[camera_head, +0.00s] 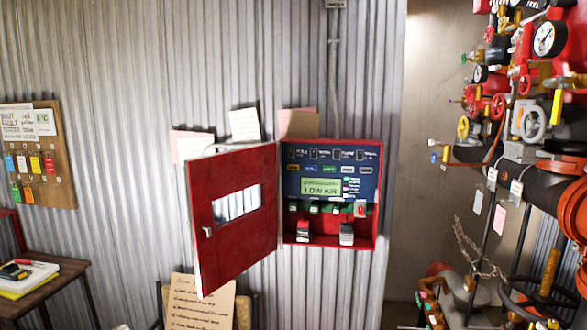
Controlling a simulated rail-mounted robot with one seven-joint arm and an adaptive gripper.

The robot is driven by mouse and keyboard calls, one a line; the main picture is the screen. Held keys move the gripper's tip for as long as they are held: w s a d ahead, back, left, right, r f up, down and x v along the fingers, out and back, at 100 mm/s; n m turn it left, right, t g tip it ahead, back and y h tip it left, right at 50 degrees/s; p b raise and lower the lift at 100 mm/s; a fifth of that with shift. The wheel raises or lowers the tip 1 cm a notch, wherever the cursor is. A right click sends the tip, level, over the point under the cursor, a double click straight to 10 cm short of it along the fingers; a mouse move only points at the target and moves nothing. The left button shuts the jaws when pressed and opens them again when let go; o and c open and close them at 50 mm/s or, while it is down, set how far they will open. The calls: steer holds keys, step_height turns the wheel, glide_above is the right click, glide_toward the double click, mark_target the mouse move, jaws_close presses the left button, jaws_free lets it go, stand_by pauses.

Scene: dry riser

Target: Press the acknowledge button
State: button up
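A red wall cabinet (379,200) is mounted on the corrugated wall, its red door (237,256) swung open to the left. Inside is a dark blue panel (372,180) with a lit greenish display (321,187) that seems to read "LOW AIR". A row of small buttons (314,208) sits on a green strip below the display, with a red-and-white part (361,209) at its right end. The button labels are too small to read, so I cannot tell which is the acknowledge button. My gripper is not in view.
Two blocky parts, one red-topped (303,232) and one grey (346,234), sit at the cabinet's bottom. Red pipes, gauges (549,39) and valves crowd the right side. A tag board (37,155) and small table (48,287) are at left. A handwritten board (200,302) stands below the door.

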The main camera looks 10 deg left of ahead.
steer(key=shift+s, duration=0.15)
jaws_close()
